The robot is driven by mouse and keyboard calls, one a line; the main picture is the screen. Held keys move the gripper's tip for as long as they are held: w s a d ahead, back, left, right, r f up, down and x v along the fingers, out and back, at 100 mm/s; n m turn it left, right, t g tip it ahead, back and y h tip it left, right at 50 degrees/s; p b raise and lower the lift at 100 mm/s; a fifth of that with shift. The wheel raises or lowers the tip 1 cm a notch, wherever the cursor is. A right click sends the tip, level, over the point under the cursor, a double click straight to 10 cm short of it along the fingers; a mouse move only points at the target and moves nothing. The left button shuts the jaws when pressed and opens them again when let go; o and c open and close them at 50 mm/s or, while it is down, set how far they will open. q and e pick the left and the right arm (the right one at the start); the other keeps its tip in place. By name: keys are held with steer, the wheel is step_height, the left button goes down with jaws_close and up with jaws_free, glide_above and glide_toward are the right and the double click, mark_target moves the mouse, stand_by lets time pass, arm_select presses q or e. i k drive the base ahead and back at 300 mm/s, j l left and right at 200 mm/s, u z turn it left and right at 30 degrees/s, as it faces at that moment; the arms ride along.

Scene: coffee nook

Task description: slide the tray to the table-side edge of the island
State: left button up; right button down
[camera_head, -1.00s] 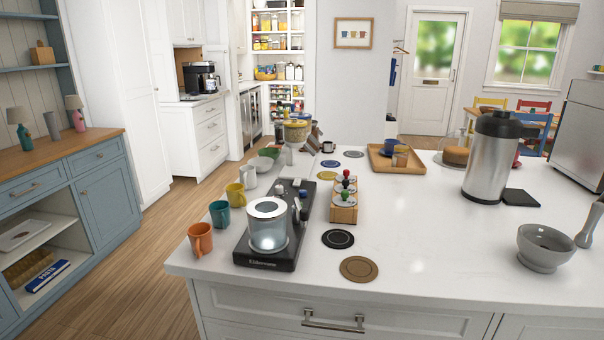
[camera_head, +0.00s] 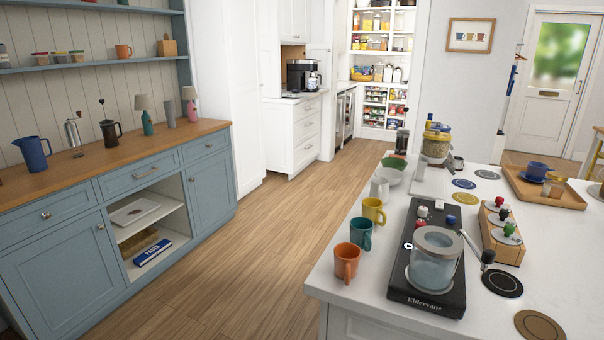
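The wooden tray (camera_head: 566,200) lies on the white island (camera_head: 390,318), toward its far end at the right of the head view. A blue cup (camera_head: 537,170) stands in it, with a second, brownish vessel (camera_head: 553,186) beside the cup. Neither of my grippers is in view, and nothing touches the tray.
A black scale (camera_head: 430,298) with a glass vessel, several mugs (camera_head: 347,262), a wooden stand of tampers (camera_head: 503,236) and round coasters (camera_head: 502,283) crowd the near island. A blue cabinet (camera_head: 75,258) stands at left. The wooden floor (camera_head: 240,260) between is clear.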

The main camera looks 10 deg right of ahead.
mark_target(527, 191)
steer(key=i+j+u, duration=0.25)
steer(key=u, duration=0.25)
steer(key=i+j+u, duration=0.25)
steer(key=u, duration=0.25)
steer(key=i+j, duration=0.15)
steer(key=i, duration=0.45)
steer(key=i+j+u, duration=0.1)
steer(key=i, duration=0.45)
steer(key=i+z, duration=0.2)
steer(key=z, duration=0.2)
steer(key=i+z, duration=0.25)
steer(key=z, duration=0.15)
steer(key=i+j+z, duration=0.1)
steer(key=z, duration=0.3)
steer(key=i+l+z, duration=0.1)
steer(key=i+z, duration=0.35)
steer(key=i+j+z, duration=0.1)
steer(key=i+z, duration=0.4)
steer(key=i, duration=1.35)
steer(key=i+l+z, duration=0.15)
steer(key=i, duration=1.15)
steer(key=i+j, duration=0.15)
steer(key=i, duration=1.2)
steer(key=i+z, duration=0.9)
steer(key=i+j, duration=0.05)
steer(key=i, duration=0.05)
